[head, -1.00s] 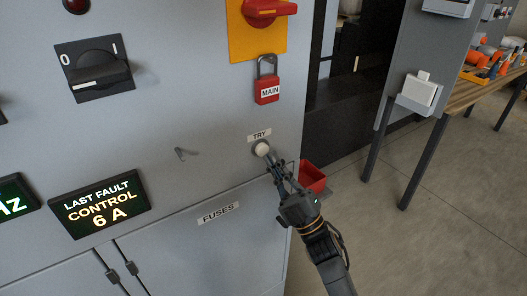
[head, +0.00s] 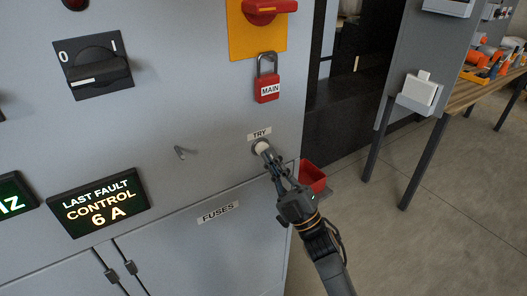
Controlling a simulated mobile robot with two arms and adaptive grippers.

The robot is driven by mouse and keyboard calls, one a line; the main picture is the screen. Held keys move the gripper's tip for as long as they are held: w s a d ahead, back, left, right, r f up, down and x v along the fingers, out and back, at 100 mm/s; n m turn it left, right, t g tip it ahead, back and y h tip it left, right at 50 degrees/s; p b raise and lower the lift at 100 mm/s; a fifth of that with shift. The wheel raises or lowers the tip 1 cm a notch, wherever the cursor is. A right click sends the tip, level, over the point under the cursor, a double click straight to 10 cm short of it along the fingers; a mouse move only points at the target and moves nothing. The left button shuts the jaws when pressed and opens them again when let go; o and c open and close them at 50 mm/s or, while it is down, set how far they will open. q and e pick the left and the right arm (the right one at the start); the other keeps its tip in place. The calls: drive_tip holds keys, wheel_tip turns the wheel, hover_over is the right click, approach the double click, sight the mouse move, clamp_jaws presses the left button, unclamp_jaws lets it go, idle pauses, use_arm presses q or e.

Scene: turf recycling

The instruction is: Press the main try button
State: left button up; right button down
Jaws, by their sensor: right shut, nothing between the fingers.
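The try button (head: 261,147) is a small round whitish button in a dark ring on the grey cabinet front, just under the TRY label (head: 260,133). My right gripper (head: 268,154) is shut and empty. Its fingertips are at the button's lower right edge and seem to touch it; they cover part of it. Whether the button is pushed in cannot be told. My left gripper is not in view.
A red padlock (head: 267,90) marked MAIN hangs above the button under a red handle (head: 265,6). A rotary switch (head: 93,74) and a fault display (head: 99,203) are to the left. A red bin (head: 313,176) is beside the cabinet edge.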

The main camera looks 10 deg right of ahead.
drive_tip(key=shift+w+a, duration=0.1)
drive_tip(key=shift+w, duration=0.2)
idle(0.6)
drive_tip(key=shift+s, duration=0.1)
drive_tip(key=shift+s+d, duration=0.3)
drive_tip(key=shift+s, duration=0.35)
drive_tip(key=shift+s, duration=0.1)
drive_tip(key=s, duration=0.1)
drive_tip(key=s+d+p, duration=0.1)
drive_tip(key=s, duration=0.1)
drive_tip(key=s+d, duration=0.1)
drive_tip(key=s, duration=0.1)
drive_tip(key=shift+s, duration=0.25)
idle(0.5)
